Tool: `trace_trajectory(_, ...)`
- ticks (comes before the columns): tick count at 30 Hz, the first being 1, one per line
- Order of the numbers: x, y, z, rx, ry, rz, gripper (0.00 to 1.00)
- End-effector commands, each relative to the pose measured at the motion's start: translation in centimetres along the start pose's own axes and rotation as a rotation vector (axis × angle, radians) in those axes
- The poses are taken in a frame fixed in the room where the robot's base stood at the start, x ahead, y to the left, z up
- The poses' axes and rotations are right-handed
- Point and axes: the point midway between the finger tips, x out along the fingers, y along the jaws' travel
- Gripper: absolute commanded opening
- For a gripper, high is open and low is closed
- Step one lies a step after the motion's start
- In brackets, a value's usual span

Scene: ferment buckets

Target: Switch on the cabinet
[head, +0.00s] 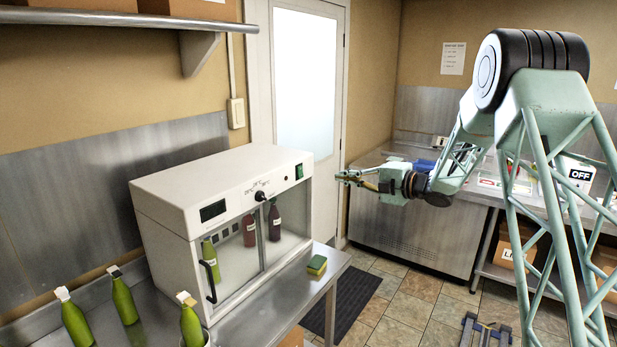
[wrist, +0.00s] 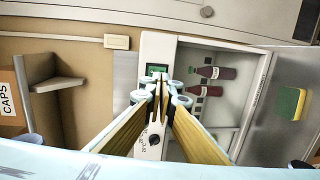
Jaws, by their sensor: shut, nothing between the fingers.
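The cabinet (head: 160,195) is a white box with glass doors on the steel bench at the centre left. A green switch (head: 299,171) sits at the right end of its top front panel; a black knob (head: 260,196) and a dark display (head: 213,211) are further left. My gripper (head: 340,176) is shut and empty, right of the switch and pointing towards it. In the wrist view, the fingertips (wrist: 163,82) overlap the picture just below the green switch (wrist: 157,70). Contact cannot be told. The knob also shows in the wrist view (wrist: 154,140).
Green bottles (head: 124,302) stand left of the cabinet, and bottles (head: 249,230) stand inside it. A yellow-green sponge (head: 317,265) lies on the bench to its right. A wall shelf (head: 120,18) hangs above left. A second steel counter (head: 400,215) stands behind my gripper.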

Motion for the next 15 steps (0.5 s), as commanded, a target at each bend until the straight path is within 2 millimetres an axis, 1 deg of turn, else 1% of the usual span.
trace_trajectory(1, 0.1, -0.4, -0.2, -0.004, 0.015, 0.003, 0.00)
trace_trajectory(8, 0.5, -1.4, -0.9, -0.025, 0.063, 0.017, 0.00)
trace_trajectory(15, 0.6, -1.6, -1.1, -0.029, 0.074, 0.021, 0.00)
